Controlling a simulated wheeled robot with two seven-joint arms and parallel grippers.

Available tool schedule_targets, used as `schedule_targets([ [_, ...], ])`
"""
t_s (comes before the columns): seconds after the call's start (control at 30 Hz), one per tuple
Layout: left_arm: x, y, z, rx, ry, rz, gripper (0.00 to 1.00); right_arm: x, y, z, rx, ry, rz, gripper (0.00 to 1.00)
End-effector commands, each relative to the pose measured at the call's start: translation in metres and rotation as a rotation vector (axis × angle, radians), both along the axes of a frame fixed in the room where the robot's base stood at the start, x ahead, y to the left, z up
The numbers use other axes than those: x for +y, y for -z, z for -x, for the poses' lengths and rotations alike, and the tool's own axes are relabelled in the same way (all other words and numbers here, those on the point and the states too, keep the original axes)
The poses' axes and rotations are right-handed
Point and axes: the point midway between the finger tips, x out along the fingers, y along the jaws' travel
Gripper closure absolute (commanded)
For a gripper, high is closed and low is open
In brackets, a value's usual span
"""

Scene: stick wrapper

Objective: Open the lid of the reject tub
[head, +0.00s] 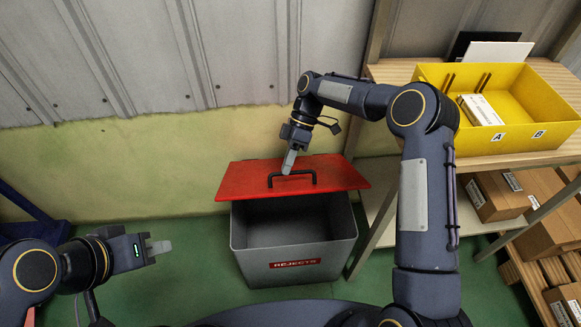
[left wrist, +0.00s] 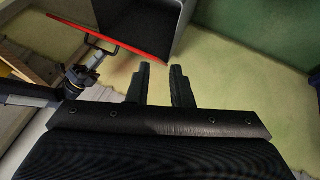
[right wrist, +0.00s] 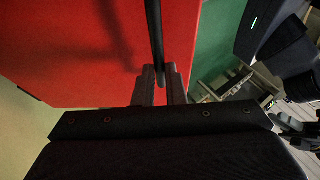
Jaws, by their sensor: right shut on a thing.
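The reject tub (head: 265,265) is a grey bin with a red "REJECTS" label, standing on the green floor against the wall. Its red lid (head: 340,172) is raised at the back, so the dark inside shows from the front. A black bar handle (head: 291,175) is on the lid; it also shows in the right wrist view (right wrist: 155,30). My right gripper (head: 289,168) is shut on this handle, with its fingers closed around the bar (right wrist: 163,72). My left gripper (head: 160,248) is left of the tub, apart from it, its fingers parted and empty in the left wrist view (left wrist: 160,72).
A wooden-topped shelf (head: 400,72) stands right of the tub. It holds a yellow bin (head: 545,95) marked A and B, with cardboard boxes (head: 495,200) below. The corrugated wall (head: 130,60) is close behind the tub. Green floor is clear left of the tub.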

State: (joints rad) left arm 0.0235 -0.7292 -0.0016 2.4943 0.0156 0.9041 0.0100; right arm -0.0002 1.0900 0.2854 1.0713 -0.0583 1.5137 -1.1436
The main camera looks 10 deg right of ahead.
Motion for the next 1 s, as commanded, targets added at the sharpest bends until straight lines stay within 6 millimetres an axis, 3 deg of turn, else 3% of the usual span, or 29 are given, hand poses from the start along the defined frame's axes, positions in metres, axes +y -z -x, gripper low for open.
schedule_targets([
  [0.03, 0.000, 0.004, 0.000, 0.016, 0.032, -0.025, 0.87, -0.003, 0.006, -0.006, -0.020, 0.014, 0.009, 1.00],
  [0.13, 0.000, 0.015, -0.001, 0.065, 0.145, -0.119, 1.00, -0.003, 0.006, -0.006, -0.020, 0.014, 0.009, 1.00],
  [0.33, 0.007, 0.043, -0.014, 0.183, 0.544, -0.462, 1.00, -0.004, 0.006, -0.006, -0.020, 0.014, 0.009, 1.00],
  [0.5, 0.006, 0.058, -0.041, 0.233, 0.923, -0.801, 1.00, -0.004, 0.006, -0.006, -0.020, 0.014, 0.009, 1.00],
  [0.63, -0.006, 0.064, -0.071, 0.232, 1.212, -1.074, 1.00, -0.004, 0.006, -0.006, -0.020, 0.014, 0.009, 1.00],
  [0.77, -0.036, 0.068, -0.103, 0.194, 1.492, -1.357, 1.00, -0.004, 0.006, -0.006, -0.020, 0.014, 0.009, 1.00],
  [0.87, -0.070, 0.072, -0.124, 0.137, 1.699, -1.581, 1.00, -0.004, 0.006, -0.006, -0.020, 0.015, 0.010, 1.00],
  [1.0, -0.133, 0.083, -0.143, 0.012, 1.963, -1.895, 1.00, -0.004, 0.006, -0.006, -0.020, 0.015, 0.010, 1.00],
])
